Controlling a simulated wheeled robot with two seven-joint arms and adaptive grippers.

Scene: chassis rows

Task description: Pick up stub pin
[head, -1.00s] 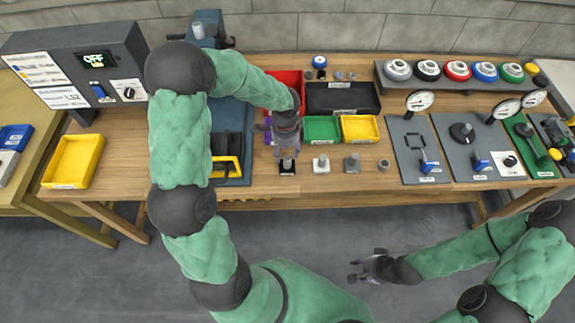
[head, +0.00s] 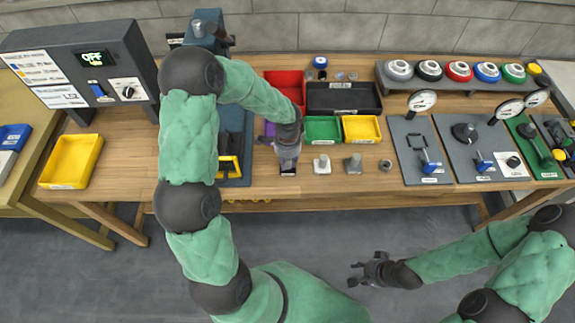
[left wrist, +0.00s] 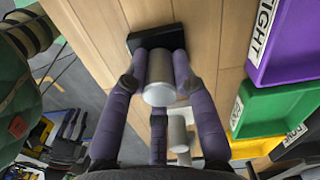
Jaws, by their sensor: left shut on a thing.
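A grey metal stub pin (left wrist: 158,88) stands in a black square base (left wrist: 152,40), seen in the left wrist view. The base also shows at the front of the bench in the head view (head: 288,172). My left gripper (head: 288,161) is over it from above, and its purple fingers (left wrist: 160,72) are shut on the pin's sides. The pin is largely hidden by the gripper in the head view. The base appears to rest on the bench. My right gripper (head: 358,272) is open and empty over the floor, in front of the bench.
To the right stand a pin on a white base (head: 322,166), a grey pin block (head: 353,165) and a small ring (head: 385,165). Behind are green (head: 322,139), yellow (head: 361,138), red (head: 270,76) and black (head: 343,108) bins. Gauge panels (head: 413,165) stand further right.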

